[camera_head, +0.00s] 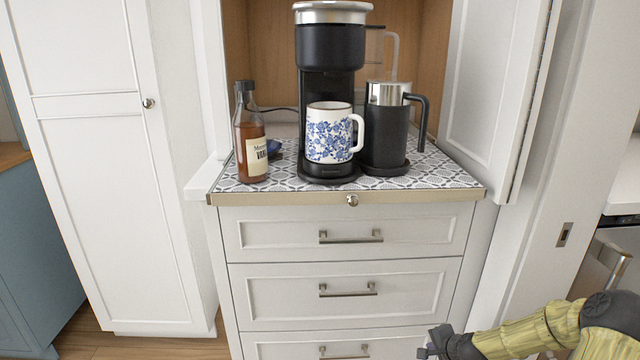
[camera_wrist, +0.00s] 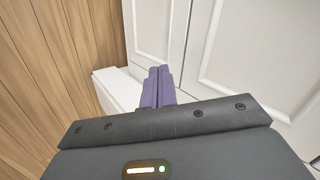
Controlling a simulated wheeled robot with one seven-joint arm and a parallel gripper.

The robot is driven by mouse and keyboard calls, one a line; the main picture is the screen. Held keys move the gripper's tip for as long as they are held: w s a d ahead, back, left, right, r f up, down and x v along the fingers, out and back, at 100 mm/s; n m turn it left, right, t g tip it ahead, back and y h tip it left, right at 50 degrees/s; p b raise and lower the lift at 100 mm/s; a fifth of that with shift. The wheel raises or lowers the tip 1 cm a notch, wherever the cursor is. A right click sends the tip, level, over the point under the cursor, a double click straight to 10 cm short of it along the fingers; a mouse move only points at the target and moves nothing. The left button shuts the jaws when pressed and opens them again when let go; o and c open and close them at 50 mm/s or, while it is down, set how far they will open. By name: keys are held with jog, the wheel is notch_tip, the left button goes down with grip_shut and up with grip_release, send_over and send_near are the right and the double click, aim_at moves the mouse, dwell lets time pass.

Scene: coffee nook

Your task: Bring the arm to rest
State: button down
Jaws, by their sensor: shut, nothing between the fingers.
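My gripper (camera_head: 432,345) is low at the bottom right in the head view, in front of the lower drawers and apart from the counter. In the wrist view its purple fingers (camera_wrist: 158,86) are together with nothing between them. My arm comes in from the right edge of the head view, with its forearm low and roughly level. The wrist view shows white cabinet panels (camera_wrist: 240,50) and wooden floor boards (camera_wrist: 70,60) beyond the fingers.
A blue-flowered mug (camera_head: 329,135) stands on the coffee machine (camera_head: 330,50). A syrup bottle (camera_head: 250,140) is left of it and a black frother (camera_head: 385,135) right, all on the patterned counter (camera_head: 450,178). Drawers (camera_head: 350,235) with handles lie below. An open door (camera_head: 495,90) stands right.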

jog(key=s+a+r+n+g+h, duration=0.1)
jog(key=s+a+r+n+g, duration=0.2)
jog(key=s+a+r+n, duration=0.6)
jog(key=s+a+r+n+g, duration=0.3)
jog(key=s+a+r+n, duration=0.2)
jog(key=s+a+r, duration=0.75)
jog(key=s+d+r+p, duration=0.1)
jog(key=d+r+p, duration=0.1)
jog(key=r+p, duration=1.5)
jog(key=s+d+r+p, duration=0.1)
jog(key=d+r+p, duration=0.1)
jog(key=r+p, duration=1.6)
jog(key=p, duration=0.3)
jog(key=shift+s+r+p, duration=0.25)
jog(key=shift+r+p, duration=0.05)
jog(key=shift+p, duration=0.1)
